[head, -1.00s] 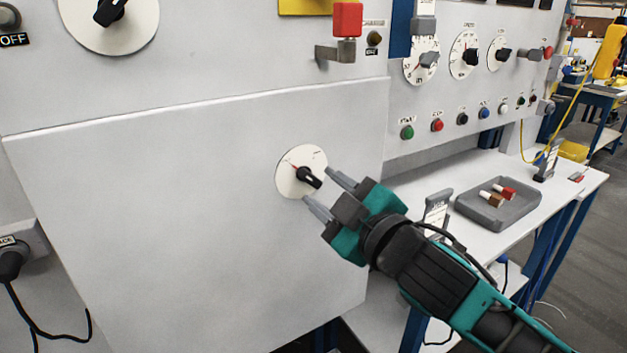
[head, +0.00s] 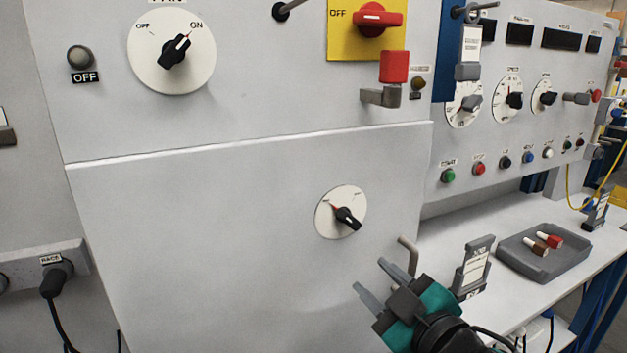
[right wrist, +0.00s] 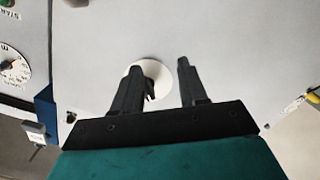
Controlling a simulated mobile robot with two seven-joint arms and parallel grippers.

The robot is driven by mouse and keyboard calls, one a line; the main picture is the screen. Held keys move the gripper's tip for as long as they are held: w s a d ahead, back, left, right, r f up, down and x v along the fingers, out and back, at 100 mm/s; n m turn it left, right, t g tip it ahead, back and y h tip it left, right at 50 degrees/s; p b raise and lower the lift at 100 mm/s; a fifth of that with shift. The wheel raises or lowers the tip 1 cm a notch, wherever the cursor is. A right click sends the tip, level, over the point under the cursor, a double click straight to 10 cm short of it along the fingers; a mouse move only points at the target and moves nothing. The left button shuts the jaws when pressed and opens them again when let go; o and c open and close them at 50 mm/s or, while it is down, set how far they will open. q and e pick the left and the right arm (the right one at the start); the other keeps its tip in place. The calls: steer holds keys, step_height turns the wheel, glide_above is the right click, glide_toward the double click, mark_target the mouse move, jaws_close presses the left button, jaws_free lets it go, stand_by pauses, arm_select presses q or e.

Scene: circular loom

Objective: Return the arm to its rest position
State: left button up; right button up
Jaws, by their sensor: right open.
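My right gripper (head: 373,280) is open and empty in the lower right of the head view, in front of the large grey panel (head: 220,250). It is below and to the right of the small white dial (head: 326,218) with a black knob (head: 347,219), apart from it. In the right wrist view the two dark fingers (right wrist: 158,85) are spread, and the left finger partly covers the white dial (right wrist: 156,72). My left gripper is not in view.
A red-and-yellow switch (head: 378,18) and a fan dial (head: 200,75) are above. A bent grey handle (head: 408,255) is close to the gripper. A grey tray (head: 530,262) with small bottles and a label stand (head: 472,268) stand on the bench at right.

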steer(key=s+d+f+m+g+h, duration=0.1)
steer(key=s+d+f+m, duration=0.1)
steer(key=s+f, duration=0.3)
steer(key=s+d+f+m+g+h, duration=0.1)
steer(key=s+d+f+m+g, duration=0.1)
steer(key=f, duration=1.2)
steer(key=s+d+f+m+g+h, duration=0.1)
steer(key=s+d+f+m, duration=0.1)
steer(key=s+f+m, duration=0.2)
steer(key=s+f, duration=0.3)
steer(key=f, duration=0.2)
steer(key=shift+s+f+g+h, duration=0.3)
steer(key=shift+f, duration=0.1)
